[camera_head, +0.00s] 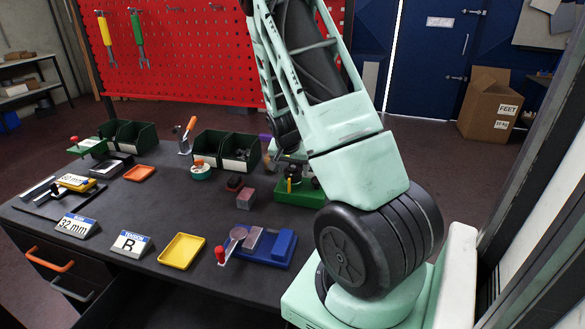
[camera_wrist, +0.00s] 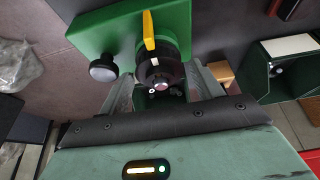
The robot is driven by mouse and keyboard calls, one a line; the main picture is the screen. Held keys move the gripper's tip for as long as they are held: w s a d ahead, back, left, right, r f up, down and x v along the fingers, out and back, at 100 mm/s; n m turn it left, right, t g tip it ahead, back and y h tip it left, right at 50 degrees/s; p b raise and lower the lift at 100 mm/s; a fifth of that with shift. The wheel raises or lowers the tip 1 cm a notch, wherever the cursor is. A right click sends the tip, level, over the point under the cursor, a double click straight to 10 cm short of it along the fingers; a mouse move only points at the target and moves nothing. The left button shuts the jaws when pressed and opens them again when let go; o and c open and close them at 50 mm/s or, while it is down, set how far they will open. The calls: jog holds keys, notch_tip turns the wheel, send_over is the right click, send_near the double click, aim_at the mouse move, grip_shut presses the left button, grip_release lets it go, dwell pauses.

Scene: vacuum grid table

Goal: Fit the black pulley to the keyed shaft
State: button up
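A green fixture (camera_head: 300,194) stands at the back right of the table, under my arm. The wrist view shows its green base (camera_wrist: 95,38) with a yellow lever or pointer (camera_wrist: 149,30) and a black knob (camera_wrist: 103,68). A dark round part (camera_wrist: 152,68) with a white mark, which looks like the black pulley, sits by the lever and hides the shaft. My gripper (camera_wrist: 162,78) has its pale fingers on either side of this part. I cannot tell whether they touch it. In the head view my arm and the fixture largely hide the fingers.
Green bins (camera_head: 225,150) stand behind and left of the fixture; one bin (camera_wrist: 285,65) is right in the wrist view. A tan block (camera_wrist: 222,72) lies beside the right finger. A blue fixture (camera_head: 268,248), yellow tray (camera_head: 181,251) and reddish block (camera_head: 246,198) stand nearer the front.

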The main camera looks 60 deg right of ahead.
jog(key=shift+o, duration=0.7)
jog(key=shift+a+r, duration=0.1)
jog(key=shift+r, duration=0.15)
jog(key=v, duration=1.7)
jog(key=shift+b, duration=0.35)
